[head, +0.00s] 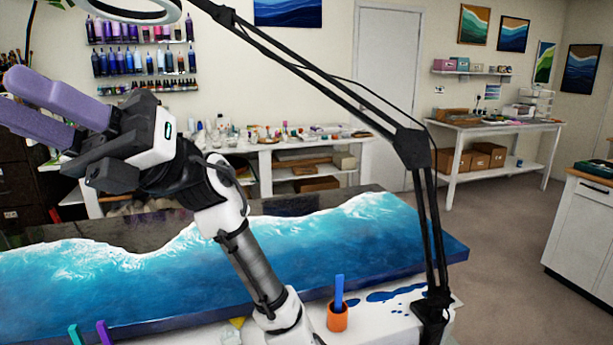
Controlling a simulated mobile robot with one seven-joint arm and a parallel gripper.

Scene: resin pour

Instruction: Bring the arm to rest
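My gripper (8,92) is at the upper left of the head view, raised well above the resin panel. Its two purple fingers point left and lie apart, with a gap between them. It looks open, and nothing shows between the fingers. The lower finger's tip reaches the picture's left edge. My arm (245,265) rises from the bottom middle, leaning up and left in front of the panel. The long panel (330,245) has a blue and white wave pattern with a dark far side. My arm hides part of it.
A black lamp arm (410,150) stands clamped at the bench's right. An orange cup (337,317) with a blue stick is beside blue spills. Teal and purple sticks (104,331) are at lower left. Shelves and a side table (490,124) line the wall; floor at right is clear.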

